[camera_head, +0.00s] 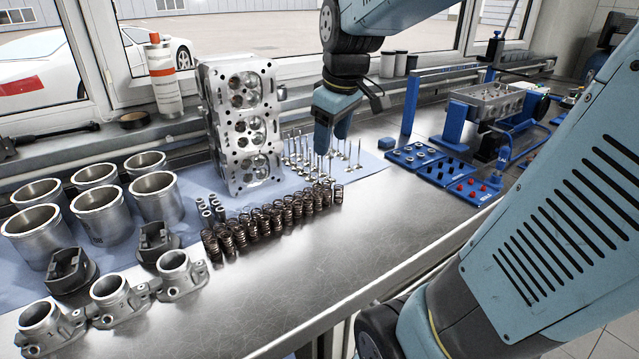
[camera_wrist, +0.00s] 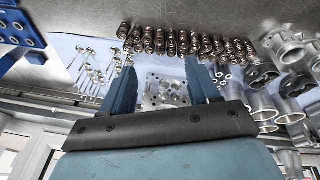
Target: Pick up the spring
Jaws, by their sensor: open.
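Several coppery-brown coil springs (camera_head: 268,220) stand in a close double row on the steel bench at the front edge of a blue cloth. The springs also show along the top of the wrist view (camera_wrist: 175,42). My gripper (camera_head: 332,146) points down above the valves, behind the right end of the spring row. In the wrist view my gripper (camera_wrist: 160,66) has its two blue fingers well apart with nothing between them. The springs lie beyond the fingertips and I see no contact.
A cylinder head (camera_head: 245,130) stands upright left of my gripper. Slim valves (camera_head: 300,155) stand below it. Cylinder liners (camera_head: 103,215) and throttle-like castings (camera_head: 118,298) fill the left. Blue trays (camera_head: 415,157) lie at right. The bench front (camera_head: 340,255) is bare.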

